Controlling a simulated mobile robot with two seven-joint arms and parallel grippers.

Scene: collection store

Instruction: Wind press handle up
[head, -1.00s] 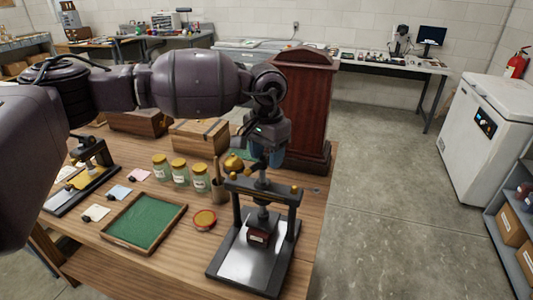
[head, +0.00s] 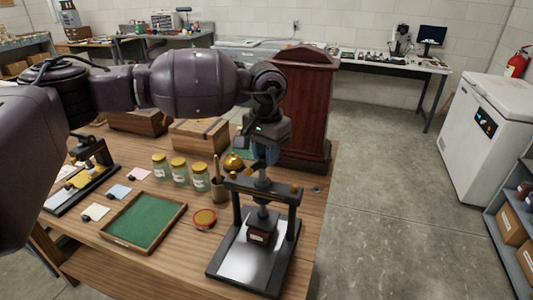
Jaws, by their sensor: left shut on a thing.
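The press (head: 236,243) stands on the front right of the wooden table. It has dark posts, a crossbar with brass-coloured knobs, a central screw and a pale metal base plate. A small dark red block (head: 262,236) sits on the plate under the screw's foot; I cannot tell whether the foot touches it. My left gripper (head: 264,164) reaches down from above to the top of the screw, over the crossbar, and is shut on the press handle. The handle is mostly hidden by the gripper. My right gripper is out of view.
A brass bell (head: 233,162) stands close behind the press. A dark wooden cabinet (head: 303,105) rises behind the gripper.

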